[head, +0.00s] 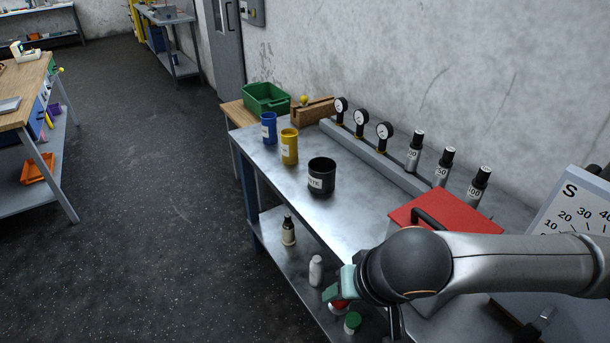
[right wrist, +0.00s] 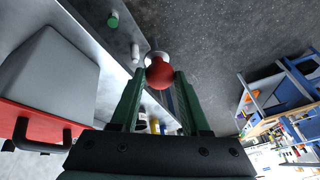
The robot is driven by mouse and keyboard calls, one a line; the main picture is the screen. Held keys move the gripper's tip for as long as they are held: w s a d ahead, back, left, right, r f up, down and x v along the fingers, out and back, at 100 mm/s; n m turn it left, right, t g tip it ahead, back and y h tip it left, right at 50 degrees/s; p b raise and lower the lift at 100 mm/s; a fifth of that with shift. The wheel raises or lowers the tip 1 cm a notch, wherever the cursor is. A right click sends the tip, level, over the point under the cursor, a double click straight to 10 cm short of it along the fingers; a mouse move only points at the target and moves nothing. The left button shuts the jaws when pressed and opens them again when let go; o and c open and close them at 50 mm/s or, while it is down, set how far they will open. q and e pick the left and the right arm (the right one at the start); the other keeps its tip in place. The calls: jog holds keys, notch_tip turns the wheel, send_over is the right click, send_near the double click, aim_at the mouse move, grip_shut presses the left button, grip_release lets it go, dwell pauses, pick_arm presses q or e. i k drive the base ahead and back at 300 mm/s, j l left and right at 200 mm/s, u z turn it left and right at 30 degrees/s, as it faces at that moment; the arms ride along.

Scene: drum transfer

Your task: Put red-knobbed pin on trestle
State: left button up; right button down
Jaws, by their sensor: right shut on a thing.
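The red-knobbed pin (right wrist: 159,73) shows as a round red knob with a pale metal part beyond it. My right gripper (right wrist: 158,84) is shut on it, with green fingers on either side of the knob. In the head view my right gripper (head: 340,288) hangs past the front edge of the steel bench, and a bit of the red knob (head: 339,304) shows under it. The pin's shaft is mostly hidden. A wooden-topped stand (head: 236,113), perhaps the trestle, is beyond the far end of the bench. My left gripper is not in view.
The steel bench (head: 300,209) carries blue, yellow and black cups, gauges, cylinders and a red-lidded box (head: 470,222). Bottles stand on its lower shelf. A green bin (head: 267,97) and a wooden block (head: 313,112) with a yellow knob sit by the stand. Open floor lies left.

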aim_at(300, 173)
jog(key=i+j+u, duration=0.25)
jog(key=i, duration=0.4)
jog(key=i+l+u, duration=0.1)
jog(key=i+u, duration=0.15)
jog(key=i, duration=0.4)
